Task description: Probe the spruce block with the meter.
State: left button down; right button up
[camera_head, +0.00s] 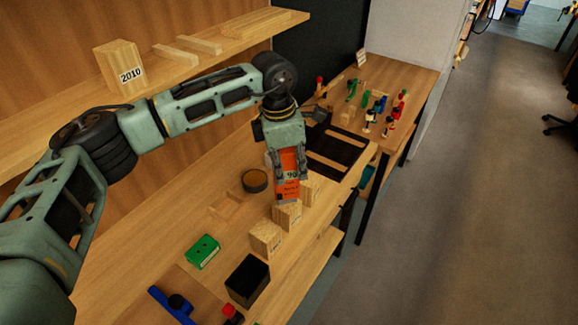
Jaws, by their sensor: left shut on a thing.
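My left gripper (288,153) is shut on an orange meter (289,185) and holds it upright over the bench. The meter has a small pale display, too small to read for sure. Its lower end is just above or at the top of the middle block (288,216) in a row of pale wooden blocks; I cannot tell if they touch. A nearer block (266,239) and a farther block (311,191), partly behind the meter, flank it. Their labels are too small to read, so I cannot tell which is spruce. My right gripper is not in view.
A green box (203,251), a black cube (247,280) and a blue tool (172,305) lie nearer. A dark round tin (254,181) sits left of the meter. A block marked 2010 (119,68) stands on the shelf.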

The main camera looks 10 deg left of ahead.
aim_at(289, 149)
pick_arm(q)
jog(key=shift+s+f, duration=0.1)
jog(key=shift+f, duration=0.05)
jog(key=shift+w+r+p, duration=0.2)
jog(key=shift+r+p, duration=0.3)
jog(key=shift+r, duration=0.7)
jog(key=shift+r+p, duration=0.7)
jog(key=shift+r, duration=1.2)
jog(key=shift+s, duration=0.1)
